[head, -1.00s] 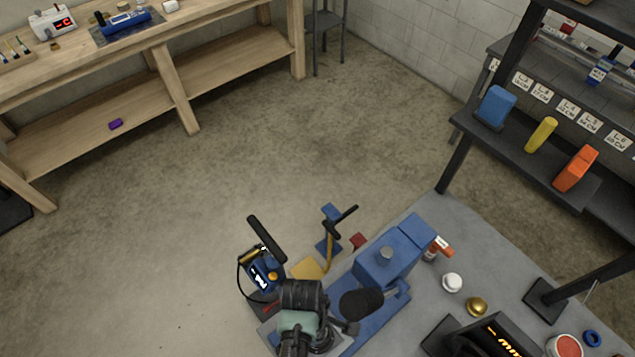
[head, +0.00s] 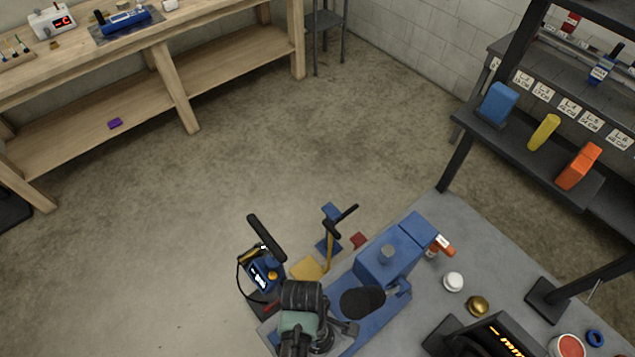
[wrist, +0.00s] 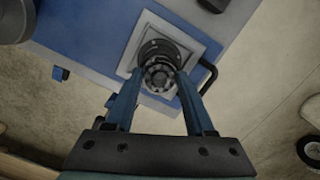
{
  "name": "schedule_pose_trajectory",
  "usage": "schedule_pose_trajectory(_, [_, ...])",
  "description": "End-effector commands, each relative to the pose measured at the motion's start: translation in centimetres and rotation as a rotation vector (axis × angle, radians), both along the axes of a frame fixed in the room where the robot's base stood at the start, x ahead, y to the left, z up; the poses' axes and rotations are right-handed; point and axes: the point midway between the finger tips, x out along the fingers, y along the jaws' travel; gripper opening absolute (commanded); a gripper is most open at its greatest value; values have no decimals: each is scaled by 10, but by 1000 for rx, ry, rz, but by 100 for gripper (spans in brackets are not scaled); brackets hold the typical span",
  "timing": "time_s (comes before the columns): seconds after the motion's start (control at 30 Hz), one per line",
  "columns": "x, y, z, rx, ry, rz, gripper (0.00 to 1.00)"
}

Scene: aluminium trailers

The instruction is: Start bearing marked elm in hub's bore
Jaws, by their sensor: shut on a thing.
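My gripper (wrist: 161,75) has its two blue fingers shut on a small round bearing (wrist: 160,78), seen end-on in the wrist view. The bearing is in front of a dark round hub (wrist: 157,49) on a pale square plate (wrist: 143,27). The bearing and fingertips overlap the hub in this view, so the bore is largely hidden. I cannot tell whether the bearing touches the hub or is inside it. No elm mark is readable. In the head view my arm covers the gripper and bearing.
The hub's plate lies on a blue fixture (head: 392,258) on the grey bench (head: 465,240). A black handle (wrist: 208,78) stands close right of the fingers in the wrist view. A white knob (head: 453,282) and a brass knob (head: 477,305) are on the bench. Open floor lies left.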

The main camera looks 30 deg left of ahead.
Motion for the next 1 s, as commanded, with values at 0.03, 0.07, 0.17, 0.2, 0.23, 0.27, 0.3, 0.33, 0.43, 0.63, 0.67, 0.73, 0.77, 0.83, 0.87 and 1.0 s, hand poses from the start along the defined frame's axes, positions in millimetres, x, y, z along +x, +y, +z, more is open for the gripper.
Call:
schedule_pose_trajectory(0.03, [0,0,-2,0,-1,0,0])
schedule_pose_trajectory(0.07, [0,0,-3,0,-1,0,0])
schedule_pose_trajectory(0.17, [0,0,-5,0,-1,0,0])
schedule_pose_trajectory(0.2, [0,0,-6,0,-1,0,0])
schedule_pose_trajectory(0.23, [0,0,-7,0,-1,0,0])
schedule_pose_trajectory(0.27, [0,0,-8,0,-1,0,0])
schedule_pose_trajectory(0.3, [0,0,-9,0,-1,0,0])
schedule_pose_trajectory(0.33, [0,0,-10,0,-1,0,0])
schedule_pose_trajectory(0.43, [0,0,-8,0,-1,0,68])
schedule_pose_trajectory(0.63, [0,0,-8,0,-1,0,89])
schedule_pose_trajectory(0.67, [0,0,-8,0,-1,0,89])
schedule_pose_trajectory(0.73, [0,0,-8,0,-1,0,89])
schedule_pose_trajectory(0.77, [0,0,-8,0,-1,0,89])
schedule_pose_trajectory(0.83, [0,0,-8,0,0,0,89])
schedule_pose_trajectory(0.87, [0,0,-8,0,-1,0,89])
schedule_pose_trajectory(1.0, [1,2,1,1,-3,0,89])
